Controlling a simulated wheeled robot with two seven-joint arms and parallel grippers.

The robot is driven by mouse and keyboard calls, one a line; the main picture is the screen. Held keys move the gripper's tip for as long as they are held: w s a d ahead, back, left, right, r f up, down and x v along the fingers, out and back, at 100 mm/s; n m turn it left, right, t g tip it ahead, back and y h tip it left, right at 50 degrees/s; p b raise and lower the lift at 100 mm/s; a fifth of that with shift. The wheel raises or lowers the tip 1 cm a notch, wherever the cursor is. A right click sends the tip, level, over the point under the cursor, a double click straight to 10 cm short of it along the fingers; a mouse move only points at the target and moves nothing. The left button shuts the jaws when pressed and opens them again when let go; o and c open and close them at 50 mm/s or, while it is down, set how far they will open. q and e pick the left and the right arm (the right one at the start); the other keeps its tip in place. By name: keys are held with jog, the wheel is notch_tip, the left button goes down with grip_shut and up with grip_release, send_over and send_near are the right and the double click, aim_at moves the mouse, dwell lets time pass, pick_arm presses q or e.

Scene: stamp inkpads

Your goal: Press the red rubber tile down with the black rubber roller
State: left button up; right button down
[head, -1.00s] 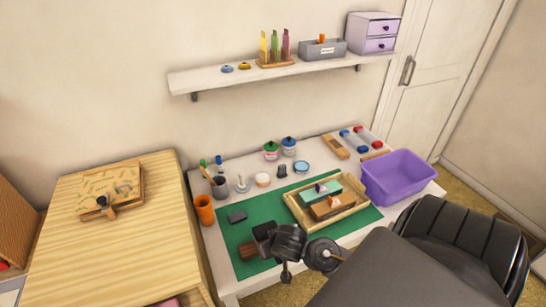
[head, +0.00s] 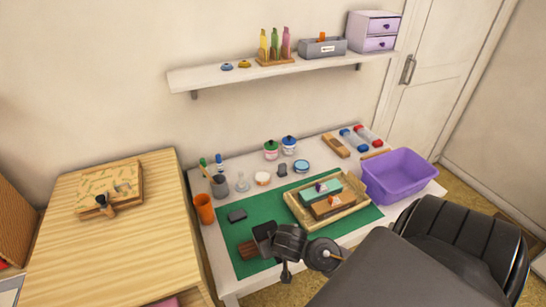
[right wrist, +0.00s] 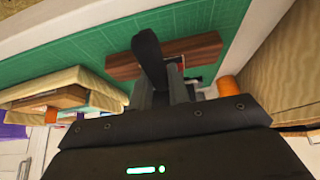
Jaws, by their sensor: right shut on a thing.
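A dark brown wooden block (head: 247,250) lies on the green mat near its front left part. The block also shows in the right wrist view (right wrist: 207,47), with a small patch of red (right wrist: 175,61) at its near side, perhaps the red rubber tile, mostly hidden. My right gripper (head: 264,237) is low over the mat at the block's right end. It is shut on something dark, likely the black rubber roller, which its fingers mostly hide. I cannot tell whether the roller touches the tile. My left gripper is not in view.
A wooden tray (head: 362,205) with stamp blocks stands on the green mat (head: 262,207), right of the gripper. A dark grey pad (head: 237,215) lies behind the block. An orange cup (head: 205,209) stands at the left edge, a purple bin (head: 398,181) at the right.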

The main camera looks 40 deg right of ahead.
jog(key=shift+f+b, duration=0.4)
jog(key=shift+f, duration=0.05)
dwell(0.3)
jog(key=shift+s+f, duration=0.1)
jog(key=shift+f, duration=0.05)
dwell(1.1)
notch_tip(320, 180, up, 7)
jog(key=p, duration=0.7)
dwell(0.4)
dwell(0.5)
